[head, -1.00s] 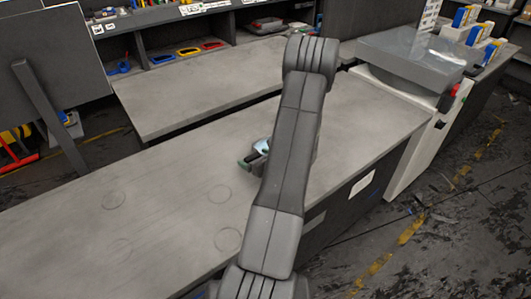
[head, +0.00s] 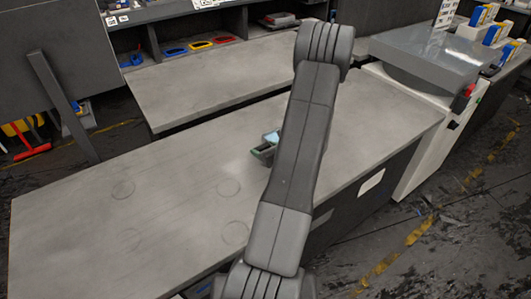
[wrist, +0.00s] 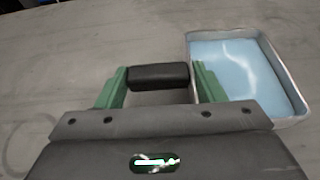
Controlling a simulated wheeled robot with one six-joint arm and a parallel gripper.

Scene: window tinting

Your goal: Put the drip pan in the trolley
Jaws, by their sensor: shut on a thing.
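The drip pan (wrist: 245,75) is a shallow rectangular metal tray with light blue liquid or lining inside. In the wrist view it is at the upper right, beside my gripper. My gripper (wrist: 160,82) has green fingers closed on the black handle (wrist: 160,76). The handle's join to the pan is hidden behind the right finger. In the head view only a small light blue part of the pan (head: 272,137) shows beside my arm, over the grey worktop. I cannot tell whether it touches the worktop. I cannot pick out a trolley in either view.
The long grey worktop (head: 175,185) is largely bare, with faint round marks. Behind it is another grey bench (head: 215,80) below shelves with coloured tools. A white cabinet with a grey lid (head: 425,52) stands at the right end. Dark floor lies at right.

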